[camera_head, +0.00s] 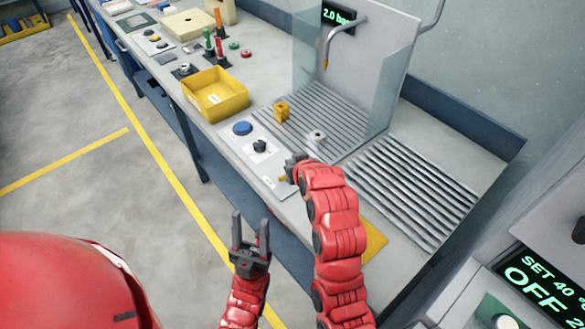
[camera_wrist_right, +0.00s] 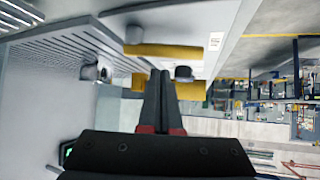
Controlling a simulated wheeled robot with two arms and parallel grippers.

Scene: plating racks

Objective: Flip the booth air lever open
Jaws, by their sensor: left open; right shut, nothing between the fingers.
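In the head view a small brass-yellow lever (camera_head: 283,178) shows at the near end of the grey control panel (camera_head: 258,165), partly hidden by my right gripper (camera_head: 292,163). My right gripper is shut and empty, right beside the lever. In the right wrist view a yellow bar (camera_wrist_right: 168,51) lies just beyond the shut fingertips (camera_wrist_right: 160,74). A second yellow piece (camera_wrist_right: 190,90) shows close behind the fingers; I cannot tell whether they touch it. My left gripper (camera_head: 250,235) is open and empty, in front of the bench edge.
A blue button (camera_head: 242,128) and black knob (camera_head: 260,146) sit on the panel. Behind are a yellow bin (camera_head: 216,95), a yellow block (camera_head: 282,112) and a grey piece (camera_head: 316,138) on the slatted booth floor. A clear screen (camera_head: 320,80) stands there. A slatted rack (camera_head: 415,190) lies right.

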